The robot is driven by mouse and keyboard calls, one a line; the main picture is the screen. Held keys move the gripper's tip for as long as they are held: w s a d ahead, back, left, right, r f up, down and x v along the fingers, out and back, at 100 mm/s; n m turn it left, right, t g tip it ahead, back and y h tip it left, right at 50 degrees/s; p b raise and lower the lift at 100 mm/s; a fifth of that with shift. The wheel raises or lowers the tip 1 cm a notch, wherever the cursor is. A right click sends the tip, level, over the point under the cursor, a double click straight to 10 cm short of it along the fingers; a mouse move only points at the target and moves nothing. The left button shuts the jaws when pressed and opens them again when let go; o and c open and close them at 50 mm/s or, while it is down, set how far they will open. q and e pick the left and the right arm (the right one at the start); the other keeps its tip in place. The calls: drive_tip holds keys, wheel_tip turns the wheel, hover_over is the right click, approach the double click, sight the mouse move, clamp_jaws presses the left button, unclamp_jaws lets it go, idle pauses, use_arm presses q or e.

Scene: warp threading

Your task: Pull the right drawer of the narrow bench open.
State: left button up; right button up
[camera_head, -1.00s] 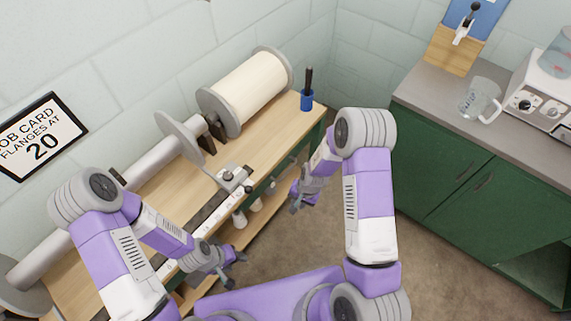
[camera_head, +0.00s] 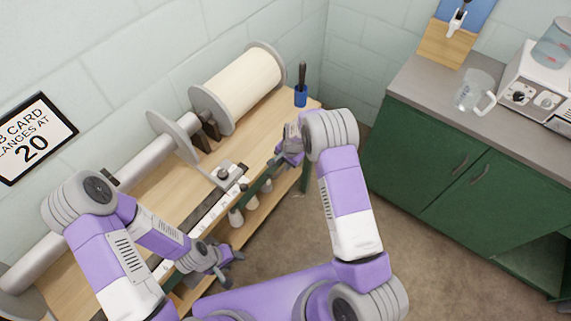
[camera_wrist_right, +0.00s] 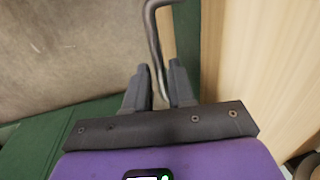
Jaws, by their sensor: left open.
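The narrow bench (camera_head: 262,118) has a pale wooden top and a green front. In the right wrist view, a grey bar handle (camera_wrist_right: 152,30) stands off a green drawer front (camera_wrist_right: 187,45) beside pale wood. My right gripper (camera_wrist_right: 160,75) has its two fingers apart, one on each side of the bar, with the bar's lower end between them. In the head view, my right gripper (camera_head: 274,160) is at the bench's front edge near its right end; the arm partly hides the drawer there. My left gripper (camera_head: 228,264) is open and empty in front of the bench.
On the bench are a large cream spool (camera_head: 240,85), a long grey roller (camera_head: 135,165) and a blue cup (camera_head: 300,95) with a dark tool. White items stand on the lower shelf. A green cabinet (camera_head: 430,165) stands at right; floor (camera_head: 290,230) between is clear.

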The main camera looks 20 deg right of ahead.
drive_tip(key=shift+f, duration=0.1)
clamp_jaws()
idle(0.3)
